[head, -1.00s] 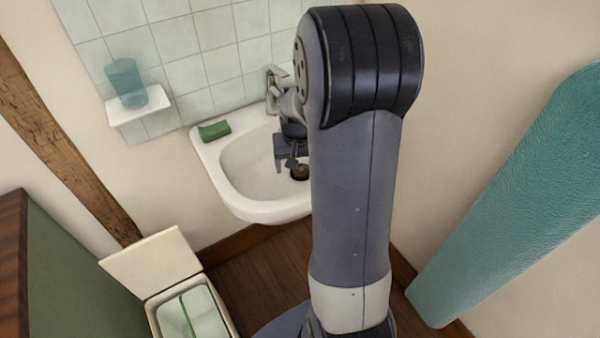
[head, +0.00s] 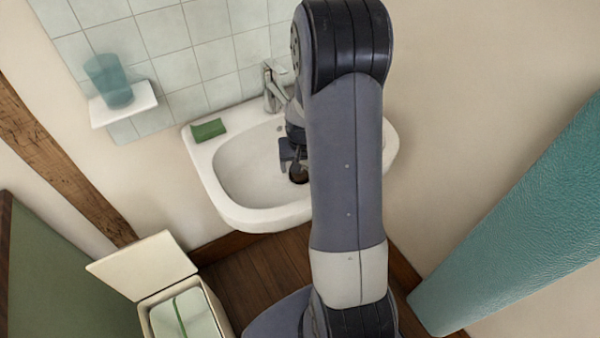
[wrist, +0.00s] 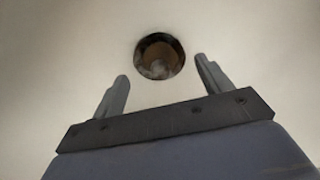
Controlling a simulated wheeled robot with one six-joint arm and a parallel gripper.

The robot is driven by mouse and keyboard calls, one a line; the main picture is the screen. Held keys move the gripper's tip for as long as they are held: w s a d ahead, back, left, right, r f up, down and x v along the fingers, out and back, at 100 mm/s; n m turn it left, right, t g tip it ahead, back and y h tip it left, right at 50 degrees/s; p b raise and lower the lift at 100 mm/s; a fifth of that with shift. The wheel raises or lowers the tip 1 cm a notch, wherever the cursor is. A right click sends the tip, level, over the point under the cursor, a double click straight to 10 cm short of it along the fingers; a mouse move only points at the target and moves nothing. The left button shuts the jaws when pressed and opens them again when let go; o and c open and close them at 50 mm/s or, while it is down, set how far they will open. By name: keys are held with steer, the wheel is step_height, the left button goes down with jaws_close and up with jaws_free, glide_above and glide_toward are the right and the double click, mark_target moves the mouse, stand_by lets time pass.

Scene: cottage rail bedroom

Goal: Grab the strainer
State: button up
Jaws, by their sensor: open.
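The strainer (wrist: 158,57) shows in the wrist view as a round, dark-rimmed piece with a brownish middle, at the drain in the pale basin. Its fine detail is blurred. In the head view the strainer (head: 299,175) is a small dark spot in the white sink (head: 240,214), partly hidden by my gripper. My gripper (wrist: 162,70) is open and empty, its two fingers spread to either side of the strainer's near edge. In the head view my gripper (head: 291,160) is down inside the basin, mostly hidden behind my arm. I cannot tell whether the fingers touch anything.
A green block (head: 208,130) lies on the sink's left rim, and the tap (head: 273,88) stands at the back. A blue cup (head: 108,80) is on a small wall shelf (head: 124,108). An open-lidded bin (head: 150,275) stands lower left. A teal panel (head: 520,225) is at right.

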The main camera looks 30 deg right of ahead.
steer(key=shift+w+f, duration=0.2)
steer(key=shift+f, duration=1)
steer(key=shift+c, duration=0.3)
steer(key=c, duration=1)
steer(key=shift+o, duration=0.2)
steer(key=shift+r, duration=0.1)
